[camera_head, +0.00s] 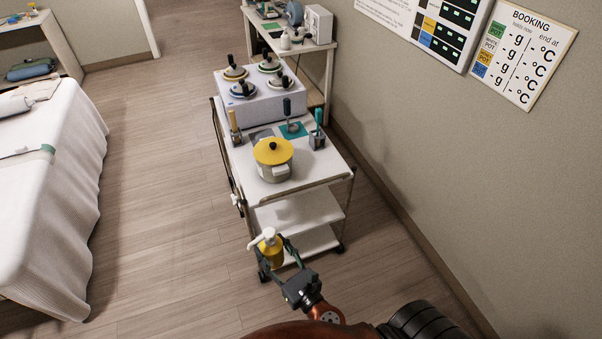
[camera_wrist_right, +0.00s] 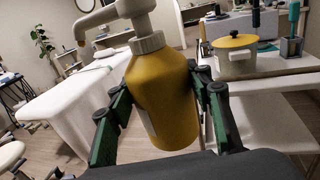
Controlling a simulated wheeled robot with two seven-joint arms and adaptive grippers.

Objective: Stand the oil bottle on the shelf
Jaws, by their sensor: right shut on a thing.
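The oil bottle (camera_head: 270,248) is yellow with a white pump top. My right gripper (camera_head: 277,255) is shut on it and holds it upright, in front of the trolley's near end. In the right wrist view the oil bottle (camera_wrist_right: 161,95) fills the middle, between the two green-and-black fingers of my right gripper (camera_wrist_right: 165,105). The trolley has white lower shelves; the middle shelf (camera_head: 298,211) and the bottom shelf (camera_head: 312,240) look empty where they show. The middle shelf also shows in the right wrist view (camera_wrist_right: 275,122). My left gripper is not in view.
A pot with a yellow lid (camera_head: 273,160) stands on the trolley top (camera_head: 318,170), with tool holders behind it. A white warmer (camera_head: 258,97) with several lidded pots is beyond. A draped bed (camera_head: 60,200) is at left, the wall (camera_head: 440,150) at right. Floor between is clear.

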